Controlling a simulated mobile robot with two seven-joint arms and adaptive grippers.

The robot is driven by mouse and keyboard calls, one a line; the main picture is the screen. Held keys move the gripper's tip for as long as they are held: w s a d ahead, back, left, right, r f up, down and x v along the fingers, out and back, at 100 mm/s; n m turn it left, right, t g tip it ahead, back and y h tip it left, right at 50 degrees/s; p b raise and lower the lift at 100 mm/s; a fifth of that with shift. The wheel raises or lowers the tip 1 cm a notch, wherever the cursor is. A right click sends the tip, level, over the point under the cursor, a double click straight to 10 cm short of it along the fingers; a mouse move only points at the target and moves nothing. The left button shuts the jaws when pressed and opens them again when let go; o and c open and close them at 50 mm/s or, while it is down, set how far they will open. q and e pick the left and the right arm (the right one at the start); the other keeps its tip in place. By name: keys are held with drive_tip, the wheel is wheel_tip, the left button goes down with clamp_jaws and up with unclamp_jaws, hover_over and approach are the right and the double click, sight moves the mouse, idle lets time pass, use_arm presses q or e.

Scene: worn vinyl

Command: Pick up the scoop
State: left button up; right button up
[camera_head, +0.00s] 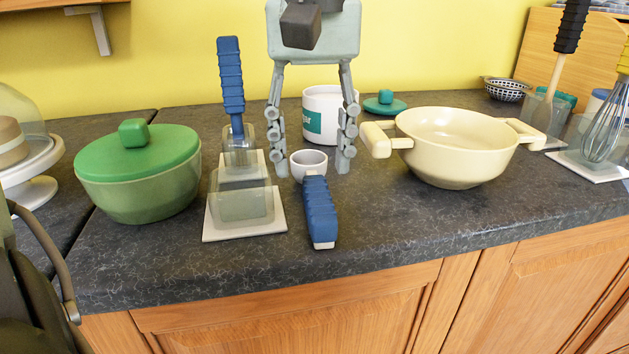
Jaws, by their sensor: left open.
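The scoop lies on the dark worktop near the middle of the head view. Its blue ribbed handle (319,210) points toward the front edge, and its small whitish cup (308,165) faces the back. My left gripper (312,168) hangs fingers-down from the top middle. It is open, with one finger on each side of the scoop's cup in the picture and nothing held. Whether the fingertips touch the worktop I cannot tell. My right gripper is not in view.
A clear holder on a white base (272,224) and a blue-handled tool (231,85) stand left of the scoop. A green lidded pot (137,185) is farther left. A cream pot (455,160) stands right, a white canister (322,98) behind. The worktop's front strip is clear.

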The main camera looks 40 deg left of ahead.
sight(316, 185)
use_arm(q)
drive_tip(key=f, duration=0.5)
drive_tip(key=shift+w+f, duration=0.25)
clamp_jaws()
